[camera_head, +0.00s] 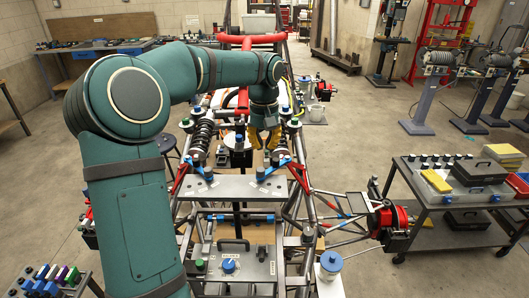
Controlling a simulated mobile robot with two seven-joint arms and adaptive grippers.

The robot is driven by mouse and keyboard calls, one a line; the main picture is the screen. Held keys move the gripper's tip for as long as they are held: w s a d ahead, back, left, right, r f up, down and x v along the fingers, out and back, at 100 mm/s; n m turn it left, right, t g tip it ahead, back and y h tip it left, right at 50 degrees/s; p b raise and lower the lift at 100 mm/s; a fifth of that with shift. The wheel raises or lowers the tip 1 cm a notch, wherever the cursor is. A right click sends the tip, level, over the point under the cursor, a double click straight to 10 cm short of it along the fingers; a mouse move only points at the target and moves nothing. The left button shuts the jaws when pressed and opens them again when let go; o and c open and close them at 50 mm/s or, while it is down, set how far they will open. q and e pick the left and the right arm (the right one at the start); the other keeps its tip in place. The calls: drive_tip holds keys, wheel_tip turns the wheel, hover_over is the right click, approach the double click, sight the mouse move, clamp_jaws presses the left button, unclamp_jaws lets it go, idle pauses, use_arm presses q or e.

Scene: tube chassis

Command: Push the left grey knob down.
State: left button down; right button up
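My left arm reaches over the tube chassis (240,188) from the left. My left gripper (265,142) points down above the middle of the chassis. Its yellow fingers look apart, with nothing seen between them. A small grey piece (221,156) stands to the left of the gripper, but it is too small to tell whether it is the left grey knob. A grey panel nearer to me carries a blue knob (228,265). My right gripper is not in view.
A black cart (421,190) with yellow pads and dark cases stands at the right. A rack of coloured pieces (47,280) is at the lower left. Red and blue suspension arms and coil springs flank the gripper.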

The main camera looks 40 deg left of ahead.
use_arm(q)
wheel_tip(320, 180, up, 7)
idle(0.3)
drive_tip(key=shift+f, duration=0.1)
idle(0.4)
